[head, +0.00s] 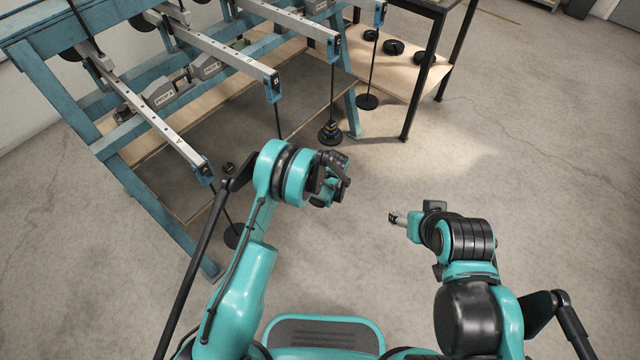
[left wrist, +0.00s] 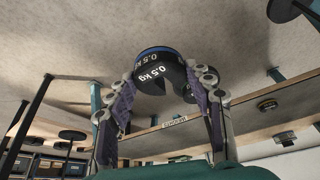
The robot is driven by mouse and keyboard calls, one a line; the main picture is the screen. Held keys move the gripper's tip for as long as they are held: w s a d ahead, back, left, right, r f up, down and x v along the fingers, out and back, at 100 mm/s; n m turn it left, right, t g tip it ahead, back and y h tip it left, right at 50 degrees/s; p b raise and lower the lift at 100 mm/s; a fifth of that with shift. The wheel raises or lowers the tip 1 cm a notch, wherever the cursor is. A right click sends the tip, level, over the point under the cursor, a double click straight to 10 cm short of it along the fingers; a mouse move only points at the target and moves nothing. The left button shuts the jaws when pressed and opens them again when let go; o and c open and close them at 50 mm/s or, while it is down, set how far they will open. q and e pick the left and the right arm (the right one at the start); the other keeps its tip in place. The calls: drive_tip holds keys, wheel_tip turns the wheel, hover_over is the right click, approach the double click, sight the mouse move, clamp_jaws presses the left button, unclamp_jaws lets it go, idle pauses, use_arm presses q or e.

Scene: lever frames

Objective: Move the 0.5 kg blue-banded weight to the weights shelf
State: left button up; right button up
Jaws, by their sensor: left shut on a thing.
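The 0.5 kg weight (left wrist: 158,68), a black disc with white lettering and a blue band, sits between the fingertips of my left gripper (left wrist: 165,85) in the left wrist view. My left gripper also shows in the head view (head: 332,185), above bare floor and in front of the lever frame; I cannot clearly make out the weight there. My right gripper (head: 397,218) is to its right, over the floor; its finger opening is too small to judge. A low wooden shelf (head: 425,82) with several black weights, likely the weights shelf, stands at the upper right of the head view.
The blue lever frame (head: 130,175) fills the upper left. Its grey levers (head: 225,55) stick out towards me, with hangers below them. One hanger bears stacked weights (head: 330,132). A dark table leg (head: 420,95) stands at the shelf's front. The floor on the right is clear.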

use_arm(q)
drive_tip(key=s+d, duration=0.3)
drive_tip(key=d, duration=0.2)
drive_tip(key=shift+s, duration=0.4)
idle(0.8)
drive_tip(key=shift+d, duration=0.1)
